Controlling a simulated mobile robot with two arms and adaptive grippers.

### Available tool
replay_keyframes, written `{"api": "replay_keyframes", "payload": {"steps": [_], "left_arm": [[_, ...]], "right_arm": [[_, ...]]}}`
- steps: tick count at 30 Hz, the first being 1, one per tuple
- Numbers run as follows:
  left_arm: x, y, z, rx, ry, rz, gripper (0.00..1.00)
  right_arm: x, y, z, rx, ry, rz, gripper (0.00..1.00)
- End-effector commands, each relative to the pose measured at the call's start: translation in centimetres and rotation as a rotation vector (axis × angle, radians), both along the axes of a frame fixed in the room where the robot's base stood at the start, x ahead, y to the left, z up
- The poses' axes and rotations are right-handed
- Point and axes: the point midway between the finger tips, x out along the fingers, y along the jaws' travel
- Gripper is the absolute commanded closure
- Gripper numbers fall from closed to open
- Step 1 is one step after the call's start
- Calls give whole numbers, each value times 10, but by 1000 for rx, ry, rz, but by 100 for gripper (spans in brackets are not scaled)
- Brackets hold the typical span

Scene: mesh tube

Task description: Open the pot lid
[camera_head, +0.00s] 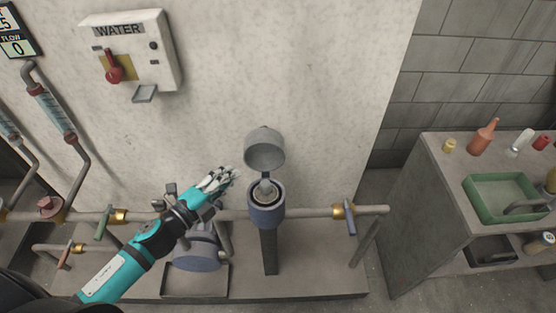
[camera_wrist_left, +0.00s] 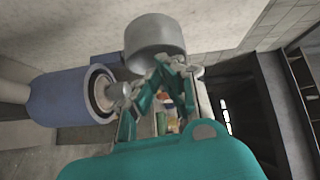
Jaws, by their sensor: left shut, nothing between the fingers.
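The pot (camera_head: 266,212) is a blue-grey cylinder on the horizontal pipe, in the middle of the head view. Its grey lid (camera_head: 264,151) stands tilted up behind it, and the open mouth shows a light inner part (camera_head: 265,190). In the left wrist view the pot (camera_wrist_left: 58,99) lies at left and the lid (camera_wrist_left: 153,38) at top centre. My left gripper (camera_head: 231,174) is shut and empty, just left of the pot and lid in the head view. In the wrist view its fingertips (camera_wrist_left: 170,68) overlap the lid's lower edge; I cannot tell if they touch. My right gripper is not in view.
A WATER box (camera_head: 132,55) with a red lever hangs on the wall. The pipe (camera_head: 310,212) has valves (camera_head: 349,217) on both sides of the pot. A bench (camera_head: 440,215) at right holds a green tray (camera_head: 476,208) and bottles. The wall above the lid is clear.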

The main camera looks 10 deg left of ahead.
Motion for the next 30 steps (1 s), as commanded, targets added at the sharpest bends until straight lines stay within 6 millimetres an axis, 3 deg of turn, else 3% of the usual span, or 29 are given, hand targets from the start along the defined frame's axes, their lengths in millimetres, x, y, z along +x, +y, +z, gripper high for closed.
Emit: {"api": "replay_keyframes", "payload": {"steps": [3,7,13,21,30], "left_arm": [[-16,-13,1,77,-41,-72,100],[-8,-20,3,86,-50,-81,100],[25,-38,4,82,-50,-79,100],[75,-64,1,81,-47,-77,100],[106,-52,-3,82,-44,-77,100]], "right_arm": [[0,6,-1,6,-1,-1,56],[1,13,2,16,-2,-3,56],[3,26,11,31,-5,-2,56],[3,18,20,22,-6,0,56],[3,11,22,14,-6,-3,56]]}}
